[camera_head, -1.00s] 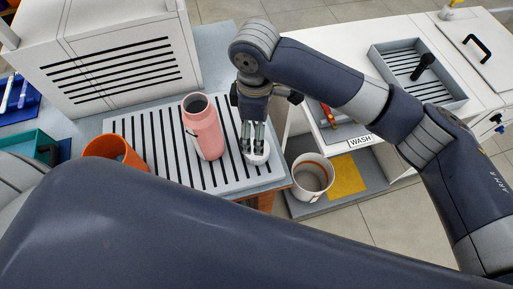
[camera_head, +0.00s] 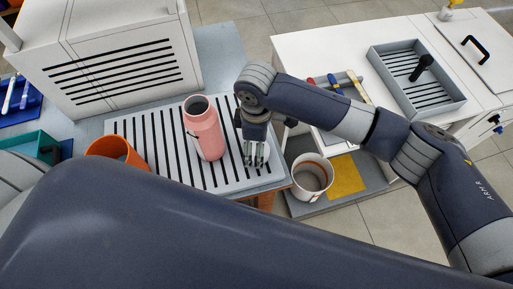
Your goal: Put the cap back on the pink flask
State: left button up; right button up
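The pink flask (camera_head: 204,132) stands upright on the striped drying rack (camera_head: 233,184), its dark mouth open and uncapped. My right gripper (camera_head: 255,160) points down at the right part of the rack, just right of the flask and apart from it. Its fingers are low over the rack surface. A small pale round piece, likely the cap, showed at the fingertips earlier; now I cannot make it out clearly, and the fingers may hide it. Whether the fingers are closed on it is too small to tell. My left gripper is out of view.
An orange mug (camera_head: 113,150) stands left of the flask. A white vented box (camera_head: 115,60) is behind. A white bin (camera_head: 311,177) stands lower, right of the rack. A grey slatted tray (camera_head: 418,80) lies on the right counter. My dark arm fills the foreground.

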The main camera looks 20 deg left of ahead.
jog(key=shift+f, duration=1.6)
jog(key=c, duration=1.1)
jog(key=shift+o, duration=0.2)
jog(key=shift+r, duration=0.1)
jog(key=shift+r, duration=0.4)
notch_tip(320, 180, up, 2)
jog(key=shift+w+r+b, duration=0.1)
jog(key=shift+r+b, duration=0.05)
jog(key=shift+b, duration=0.2)
jog(key=s+a+r+b, duration=0.1)
jog(key=s+a, duration=0.1)
jog(key=s, duration=0.5)
jog(key=s+a+b, duration=0.1)
jog(key=s+a, duration=0.1)
jog(key=s, duration=0.6)
jog(key=shift+s+a+r, duration=0.15)
jog(key=shift+s+r, duration=0.15)
jog(key=shift+r, duration=0.1)
